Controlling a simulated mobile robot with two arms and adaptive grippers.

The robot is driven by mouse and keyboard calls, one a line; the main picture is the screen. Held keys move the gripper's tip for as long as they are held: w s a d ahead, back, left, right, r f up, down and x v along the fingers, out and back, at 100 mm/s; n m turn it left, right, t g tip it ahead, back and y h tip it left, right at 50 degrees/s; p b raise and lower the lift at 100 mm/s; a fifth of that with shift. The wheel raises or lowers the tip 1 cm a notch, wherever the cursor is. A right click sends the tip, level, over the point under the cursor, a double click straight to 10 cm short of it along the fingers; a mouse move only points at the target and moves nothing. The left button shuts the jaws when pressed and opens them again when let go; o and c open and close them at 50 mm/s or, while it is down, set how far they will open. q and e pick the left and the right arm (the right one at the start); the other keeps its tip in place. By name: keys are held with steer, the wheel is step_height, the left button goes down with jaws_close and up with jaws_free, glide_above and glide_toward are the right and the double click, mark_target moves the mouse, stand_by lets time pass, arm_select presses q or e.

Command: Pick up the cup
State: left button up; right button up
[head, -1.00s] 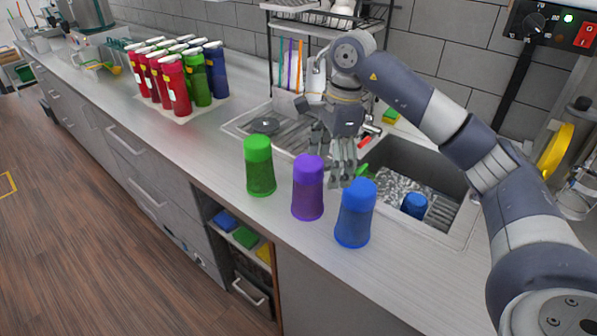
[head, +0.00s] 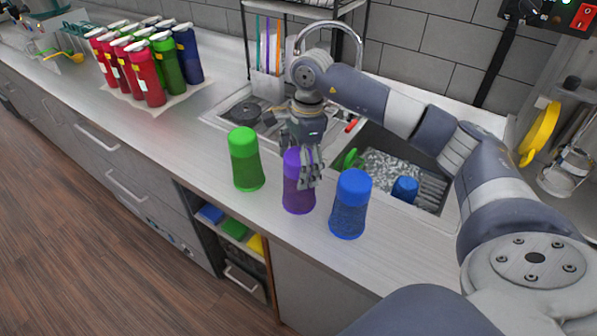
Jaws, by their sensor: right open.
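Three cups stand in a row on the counter in the head view: a green cup (head: 246,160), a purple cup (head: 298,196) and a blue cup (head: 350,205). My right gripper (head: 309,184) is open and points down at the purple cup, with its fingers overlapping the cup's upper right side. I cannot tell whether the fingers touch it. Part of the purple cup is hidden behind the fingers. Another blue cup (head: 404,189) lies in the sink. My left gripper is not in view.
The sink (head: 437,204) lies right behind the row of cups. Several red, green and blue bottles (head: 147,86) stand on a mat at the back left. A rack (head: 268,60) and faucet (head: 356,35) rise behind. The counter's front edge is close to the cups.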

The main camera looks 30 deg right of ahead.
step_height(320, 180, down, 3)
steer(key=shift+a+p, duration=0.1)
steer(key=shift+p, duration=0.55)
steer(key=shift+f, duration=0.15)
steer(key=shift+w, duration=0.1)
steer(key=c, duration=1.2)
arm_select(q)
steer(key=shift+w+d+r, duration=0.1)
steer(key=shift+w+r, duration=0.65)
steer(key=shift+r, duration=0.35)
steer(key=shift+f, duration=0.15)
